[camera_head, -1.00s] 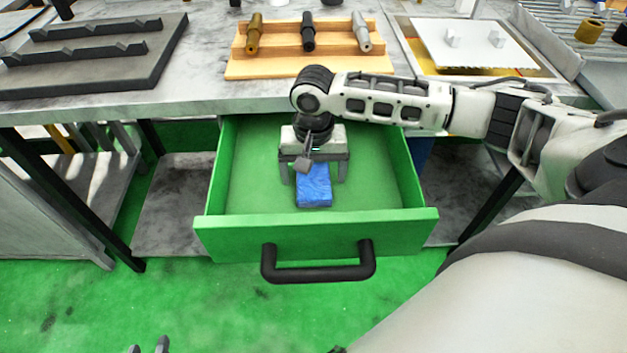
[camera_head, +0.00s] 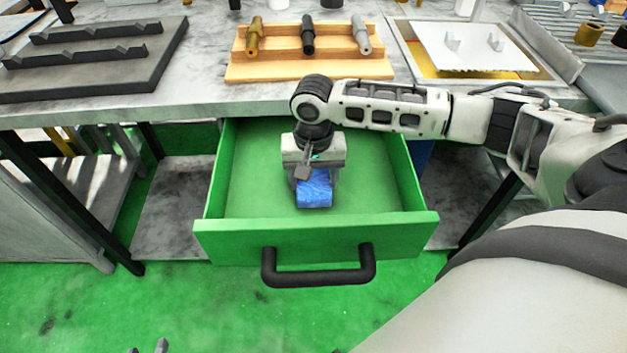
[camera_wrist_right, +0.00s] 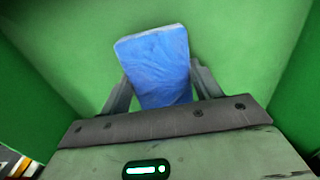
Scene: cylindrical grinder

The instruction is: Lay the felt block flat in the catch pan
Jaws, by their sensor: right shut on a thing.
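The blue felt block (camera_head: 314,190) is inside the open green drawer (camera_head: 400,180). My right gripper (camera_head: 315,180) points down into the drawer and is shut on the block. In the right wrist view the felt block (camera_wrist_right: 158,70) sits between the two fingers of the right gripper (camera_wrist_right: 165,85), its far end sticking out beyond them. The fingers hide part of its sides. Two fingertips of my left gripper (camera_head: 148,348) show apart at the bottom edge. A shallow pan with a yellow inside (camera_head: 427,67), perhaps the catch pan, lies on the bench at right, largely covered by a white plate.
The drawer walls and its front with a black handle (camera_head: 318,276) surround my right gripper. The white plate (camera_head: 470,45) bears two small blocks. A wooden rack (camera_head: 290,69) with three pegs and a dark slab (camera_head: 90,70) stand on the bench.

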